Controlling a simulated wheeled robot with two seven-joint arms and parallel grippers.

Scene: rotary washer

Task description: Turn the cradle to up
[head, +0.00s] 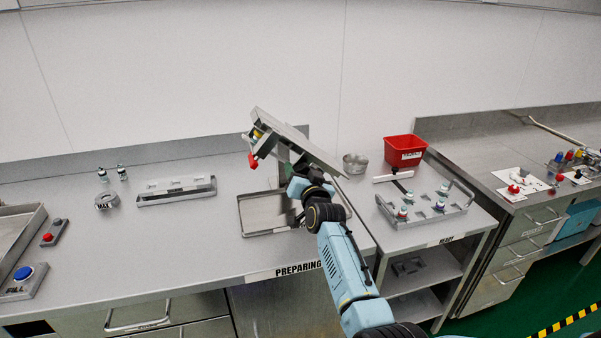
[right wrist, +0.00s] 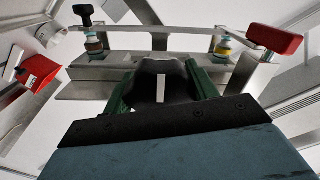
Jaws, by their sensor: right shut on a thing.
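The metal cradle (head: 305,146) is tilted, sloping down from upper left to lower right above the preparing counter. A red knob (head: 253,161) and a yellow-capped vial (head: 257,134) show at its left end. My right gripper (head: 299,180) is at the cradle's underside. In the right wrist view, the right gripper (right wrist: 161,85) is shut on a part of the cradle, between green-edged fingers. The cradle's metal plate (right wrist: 150,62) spans above, with a vial at each side and the red knob (right wrist: 275,38) at right. My left gripper is out of view.
A shallow metal tray (head: 262,228) lies below the cradle. A slotted rack (head: 176,189) stands left, and a vial rack (head: 430,207) stands right on the ready table. A red bin (head: 404,150) and a metal bowl (head: 355,163) are behind. The front left counter is partly clear.

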